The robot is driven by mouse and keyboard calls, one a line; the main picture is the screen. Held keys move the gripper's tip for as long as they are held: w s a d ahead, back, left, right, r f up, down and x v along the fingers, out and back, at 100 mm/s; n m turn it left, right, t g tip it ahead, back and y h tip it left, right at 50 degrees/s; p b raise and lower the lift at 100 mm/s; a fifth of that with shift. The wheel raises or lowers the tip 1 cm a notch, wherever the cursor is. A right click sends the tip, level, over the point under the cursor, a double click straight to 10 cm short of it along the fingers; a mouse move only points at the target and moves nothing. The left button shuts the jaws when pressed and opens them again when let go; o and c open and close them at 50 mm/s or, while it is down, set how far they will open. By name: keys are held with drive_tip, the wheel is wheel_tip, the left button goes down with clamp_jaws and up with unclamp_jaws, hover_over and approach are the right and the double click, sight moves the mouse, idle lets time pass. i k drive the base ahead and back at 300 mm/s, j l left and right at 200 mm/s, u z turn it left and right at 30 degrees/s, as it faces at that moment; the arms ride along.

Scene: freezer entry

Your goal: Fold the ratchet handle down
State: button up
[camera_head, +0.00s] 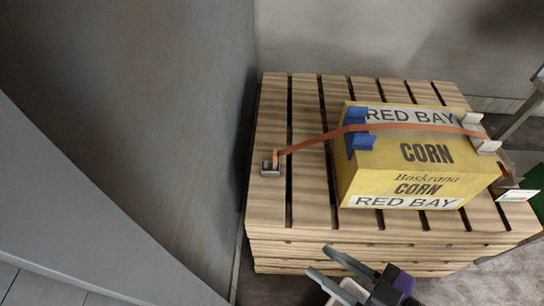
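A small grey metal ratchet (270,167) sits on the left part of the slatted wooden pallet (305,205). An orange strap (315,140) runs from it up to a yellow corn box (390,180) and across its top. The ratchet is too small to tell its handle's angle clearly. My gripper (317,259) is at the bottom centre, in front of the pallet's near edge. Its two grey fingers are apart with nothing seen between them. It is well clear of the ratchet, which lies farther up and to the left.
Blue corner protectors (359,141) sit under the strap at the box's left edge, and pale ones (487,146) at its right. A grey wall panel (150,110) stands close along the pallet's left side. A metal frame and a white label (515,196) are at the right.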

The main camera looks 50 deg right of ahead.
sight(508, 164)
drive_tip(key=z, duration=0.45)
drive_tip(key=j+z, duration=0.15)
drive_tip(key=z, duration=0.3)
drive_tip(key=j+z, duration=0.1)
drive_tip(key=z, duration=0.35)
drive_tip(key=j+z, duration=0.1)
drive_tip(key=z, duration=0.4)
drive_tip(key=j+z, duration=0.1)
drive_tip(key=z, duration=0.8)
drive_tip(key=j, duration=0.1)
